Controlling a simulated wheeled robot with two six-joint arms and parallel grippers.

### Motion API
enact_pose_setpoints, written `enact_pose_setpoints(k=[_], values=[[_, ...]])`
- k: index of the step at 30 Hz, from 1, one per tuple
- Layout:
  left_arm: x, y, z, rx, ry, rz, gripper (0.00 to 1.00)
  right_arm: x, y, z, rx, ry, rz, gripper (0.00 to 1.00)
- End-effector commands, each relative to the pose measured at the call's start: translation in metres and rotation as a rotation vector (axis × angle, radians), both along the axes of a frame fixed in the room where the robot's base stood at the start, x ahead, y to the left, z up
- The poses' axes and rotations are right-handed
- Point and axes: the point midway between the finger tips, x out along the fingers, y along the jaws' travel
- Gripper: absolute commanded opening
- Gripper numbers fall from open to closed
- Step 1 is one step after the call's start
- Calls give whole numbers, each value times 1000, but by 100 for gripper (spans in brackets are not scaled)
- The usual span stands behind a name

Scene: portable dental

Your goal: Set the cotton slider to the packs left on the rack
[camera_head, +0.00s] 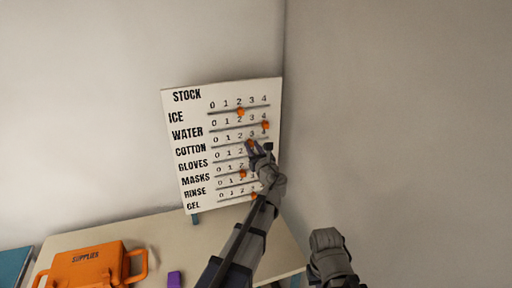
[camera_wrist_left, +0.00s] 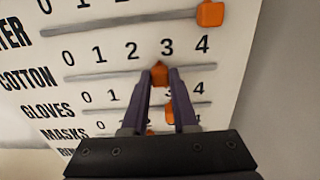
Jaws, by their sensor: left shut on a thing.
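The white stock board (camera_head: 180,115) stands on the table against the wall, with labelled slots numbered 0 to 4. The orange cotton slider (camera_wrist_left: 159,72) sits on its slot just left of the 3; it also shows in the head view (camera_head: 250,142). My left gripper (camera_wrist_left: 160,78) is shut on this slider, one dark finger on each side. In the head view the left gripper (camera_head: 257,149) covers part of the rows below. No rack with packs shows. My right gripper is not visible; only a grey part of mine is at the bottom.
The water slider (camera_wrist_left: 210,14) is at 4 above. The gloves slider (camera_wrist_left: 170,113) sits close below my fingers. The ice slider (camera_head: 240,112) is at 2. An orange supplies case (camera_head: 85,268) and a purple block (camera_head: 175,278) lie on the table (camera_head: 190,240).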

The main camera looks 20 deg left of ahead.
Motion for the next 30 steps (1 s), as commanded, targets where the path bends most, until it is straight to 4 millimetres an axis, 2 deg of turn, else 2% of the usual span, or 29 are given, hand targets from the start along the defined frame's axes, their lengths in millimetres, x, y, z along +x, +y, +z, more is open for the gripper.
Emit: enact_pose_setpoints(k=[1,3,9,21,22,27,30], values=[[-12,14,0,0,0,6,0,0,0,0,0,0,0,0],[-23,29,0,0,0,7,0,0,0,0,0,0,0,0],[-41,58,0,0,0,5,0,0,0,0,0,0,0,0],[-43,64,0,0,0,2,0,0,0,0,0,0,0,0],[-43,63,0,0,0,2,30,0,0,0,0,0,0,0],[-43,63,0,0,0,2,49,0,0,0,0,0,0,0],[-43,63,0,0,0,2,57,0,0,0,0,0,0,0]])
